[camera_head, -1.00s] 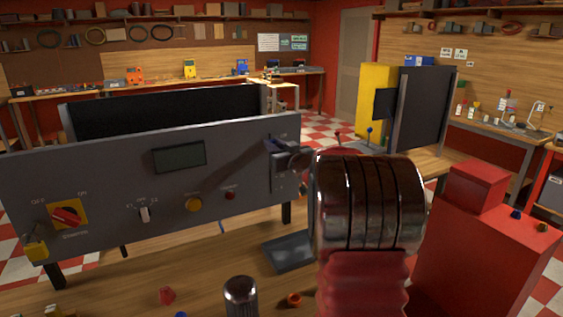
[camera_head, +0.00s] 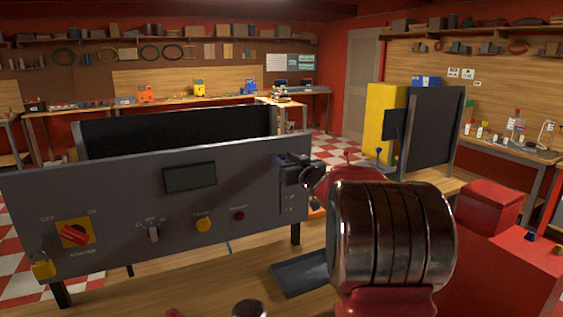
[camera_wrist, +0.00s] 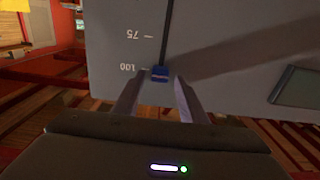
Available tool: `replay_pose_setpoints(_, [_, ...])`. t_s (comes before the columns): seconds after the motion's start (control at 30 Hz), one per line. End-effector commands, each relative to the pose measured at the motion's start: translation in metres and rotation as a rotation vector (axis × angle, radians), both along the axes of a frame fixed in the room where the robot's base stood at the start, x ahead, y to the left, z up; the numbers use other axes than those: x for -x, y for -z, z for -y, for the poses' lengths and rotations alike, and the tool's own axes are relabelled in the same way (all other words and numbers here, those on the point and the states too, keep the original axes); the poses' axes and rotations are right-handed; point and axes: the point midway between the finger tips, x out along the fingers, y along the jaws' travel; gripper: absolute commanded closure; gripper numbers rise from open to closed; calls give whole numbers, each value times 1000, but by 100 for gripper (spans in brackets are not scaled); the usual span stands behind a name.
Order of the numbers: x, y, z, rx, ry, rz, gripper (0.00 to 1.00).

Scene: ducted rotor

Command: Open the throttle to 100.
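My gripper (camera_wrist: 161,78) is open, with one finger on each side of the knob and small gaps showing. In the head view my gripper (camera_head: 302,172) is at the panel's right end and hides the knob.
The grey panel (camera_head: 120,210) also carries a dark display (camera_head: 189,177), a red switch on a yellow plate (camera_head: 75,235), a small selector (camera_head: 153,234), a yellow button (camera_head: 203,224) and a padlock (camera_head: 43,269). A dark tray (camera_head: 300,275) lies on the wooden bench below.

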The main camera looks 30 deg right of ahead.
Motion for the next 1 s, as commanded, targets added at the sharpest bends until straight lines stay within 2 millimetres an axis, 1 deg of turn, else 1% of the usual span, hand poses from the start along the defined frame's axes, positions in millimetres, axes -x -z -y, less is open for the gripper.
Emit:
replay_pose_setpoints(0.27, [1, 2, 1, -1, 2, -3, 61])
replay_pose_setpoints(0.47, [12, 2, 0, -1, 3, -4, 61])
replay_pose_setpoints(0.67, [36, 2, -3, -1, 3, -4, 61])
replay_pose_setpoints(1.0, [87, 2, -10, 0, 2, -3, 61])
